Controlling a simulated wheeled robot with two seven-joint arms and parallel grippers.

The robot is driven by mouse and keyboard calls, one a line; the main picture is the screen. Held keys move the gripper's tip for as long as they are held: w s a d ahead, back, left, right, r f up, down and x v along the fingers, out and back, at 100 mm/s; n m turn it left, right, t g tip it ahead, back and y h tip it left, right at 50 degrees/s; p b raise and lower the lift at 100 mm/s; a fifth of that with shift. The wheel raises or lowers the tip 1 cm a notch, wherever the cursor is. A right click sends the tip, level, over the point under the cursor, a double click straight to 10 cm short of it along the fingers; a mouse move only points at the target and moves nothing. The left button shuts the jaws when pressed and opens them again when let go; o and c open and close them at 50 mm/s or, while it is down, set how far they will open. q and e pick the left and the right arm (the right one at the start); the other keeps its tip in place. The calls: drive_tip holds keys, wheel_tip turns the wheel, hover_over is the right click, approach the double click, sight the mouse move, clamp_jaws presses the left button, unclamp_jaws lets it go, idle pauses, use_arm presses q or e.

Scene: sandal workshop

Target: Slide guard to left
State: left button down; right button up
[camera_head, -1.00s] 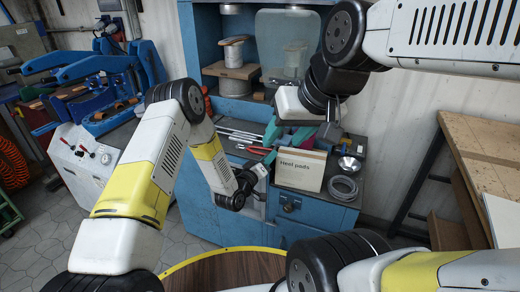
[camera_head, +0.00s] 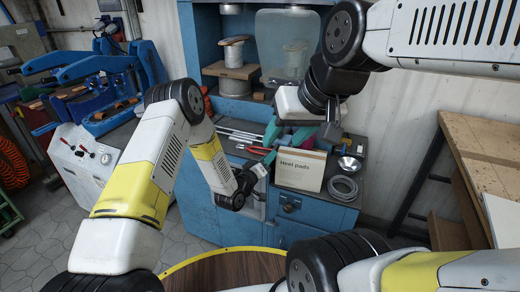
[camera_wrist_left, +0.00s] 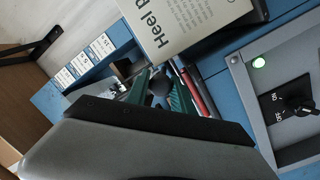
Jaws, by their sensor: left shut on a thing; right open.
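A clear, slightly green panel that looks like the guard (camera_head: 284,42) stands upright in the blue cabinet's upper opening in the head view. My right gripper (camera_head: 287,136) is open below it, with its teal fingers apart and pointing down over the worktop. My left gripper (camera_head: 267,160) is low at the cabinet front, left of the Heel pads box. In the left wrist view its teal fingers (camera_wrist_left: 160,92) are closed around a dark round knob (camera_wrist_left: 160,84). What the knob is fixed to is hidden.
The Heel pads box (camera_head: 301,170) stands close right of my left gripper. The left wrist view shows a switch panel (camera_wrist_left: 261,99) with a lit green lamp.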

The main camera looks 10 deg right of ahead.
use_arm(q)
drive_tip(key=w+a, duration=0.9)
drive_tip(key=a, duration=0.4)
drive_tip(key=w+a, duration=0.8)
drive_tip(key=a, duration=0.5)
drive_tip(key=shift+w+a, duration=0.35)
drive_tip(key=shift+w, duration=0.05)
drive_tip(key=c, duration=1.1)
unclamp_jaws()
drive_tip(key=shift+w+a, duration=0.1)
drive_tip(key=v, duration=0.7)
drive_tip(key=shift+s+a, duration=0.15)
drive_tip(key=shift+s, duration=0.25)
